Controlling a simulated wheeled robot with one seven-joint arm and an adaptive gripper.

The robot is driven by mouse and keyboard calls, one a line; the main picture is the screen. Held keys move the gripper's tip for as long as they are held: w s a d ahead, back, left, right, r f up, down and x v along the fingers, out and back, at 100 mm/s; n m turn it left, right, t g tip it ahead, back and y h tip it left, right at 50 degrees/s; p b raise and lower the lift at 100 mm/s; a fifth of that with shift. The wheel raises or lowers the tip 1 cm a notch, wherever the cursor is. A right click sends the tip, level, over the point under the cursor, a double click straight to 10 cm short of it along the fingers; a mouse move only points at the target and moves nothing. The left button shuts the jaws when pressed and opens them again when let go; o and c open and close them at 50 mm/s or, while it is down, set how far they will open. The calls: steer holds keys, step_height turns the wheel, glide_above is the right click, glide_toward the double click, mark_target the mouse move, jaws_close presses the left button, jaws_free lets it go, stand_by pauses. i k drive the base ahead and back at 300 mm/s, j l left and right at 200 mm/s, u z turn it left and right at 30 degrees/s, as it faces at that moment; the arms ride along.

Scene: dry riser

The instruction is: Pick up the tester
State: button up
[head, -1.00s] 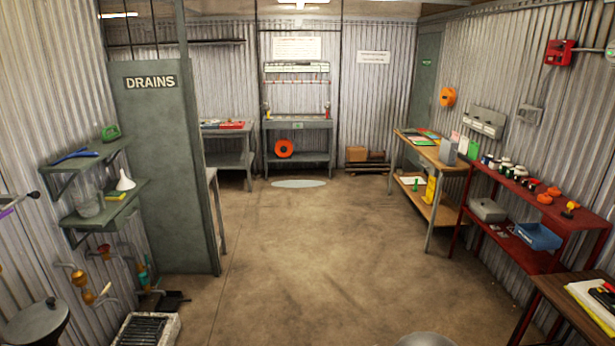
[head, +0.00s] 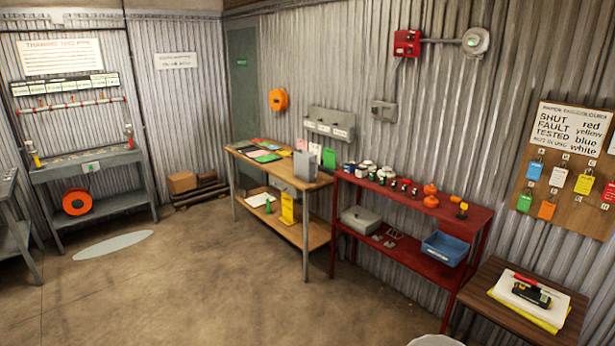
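A small black device with a pale green part (head: 531,291) lies on a white and yellow stack on the low brown table at the lower right. It may be the tester, but it is too small to be sure. A red stick-like piece (head: 526,279) lies just behind it. My gripper is not in view.
The brown table (head: 488,277) stands right of a red shelf unit (head: 470,214) holding small fittings and a blue bin (head: 445,248). A wooden bench (head: 316,184) stands beyond. A tag board (head: 566,190) hangs above the brown table. The middle floor (head: 200,270) is clear.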

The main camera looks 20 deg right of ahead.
mark_target(532, 294)
steer(key=i+l+z, duration=0.2)
steer(key=z, duration=0.2)
steer(key=i+z, duration=1)
steer(key=z, duration=0.15)
steer(key=i+l+u, duration=0.35)
steer(key=i+l, duration=0.95)
steer(key=l, duration=0.15)
